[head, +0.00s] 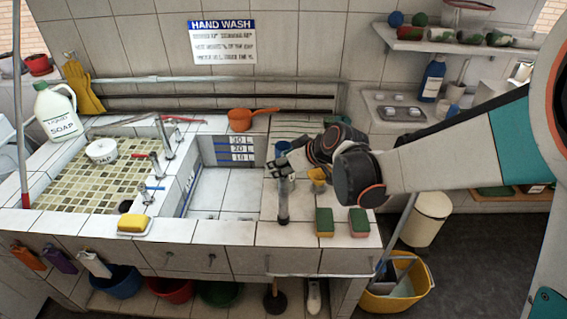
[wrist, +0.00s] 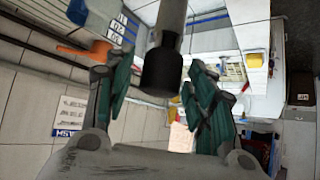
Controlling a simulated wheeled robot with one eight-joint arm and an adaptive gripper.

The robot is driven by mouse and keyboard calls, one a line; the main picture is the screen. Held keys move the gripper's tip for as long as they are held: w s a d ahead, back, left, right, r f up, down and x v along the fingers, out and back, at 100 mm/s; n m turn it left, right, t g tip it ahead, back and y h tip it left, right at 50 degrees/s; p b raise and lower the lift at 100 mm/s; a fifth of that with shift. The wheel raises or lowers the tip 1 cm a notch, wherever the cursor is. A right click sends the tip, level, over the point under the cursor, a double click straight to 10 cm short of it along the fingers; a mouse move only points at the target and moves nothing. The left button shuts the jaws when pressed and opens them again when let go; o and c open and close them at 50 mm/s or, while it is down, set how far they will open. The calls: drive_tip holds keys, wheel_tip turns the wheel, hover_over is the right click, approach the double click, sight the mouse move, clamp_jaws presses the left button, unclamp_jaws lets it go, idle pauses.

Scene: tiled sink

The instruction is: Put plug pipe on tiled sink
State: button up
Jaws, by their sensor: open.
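The plug pipe (head: 283,202), a slim grey tube, stands upright on the tiled ledge right of the basin in the head view. My gripper (head: 281,167) is at the upper part of the pipe and partly hides it. In the wrist view the pipe (wrist: 172,30) comes down from the top edge, with its thick black end between the fingers' lines. My gripper also shows there (wrist: 158,82), its green-padded fingers spread wide on both sides, with gaps to the pipe. The tiled sink (head: 225,232) has a white basin with litre marks.
Two sponges (head: 324,222) (head: 359,222) lie on the front ledge right of the pipe. An orange ladle (head: 241,119) sits behind the basin. Taps (head: 163,137) stand on its left. A yellow bucket (head: 397,288) is on the floor at right.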

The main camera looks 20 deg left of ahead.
drive_tip(key=shift+r, duration=0.15)
drive_tip(key=p+v, duration=0.6)
drive_tip(key=v, duration=0.6)
idle(0.5)
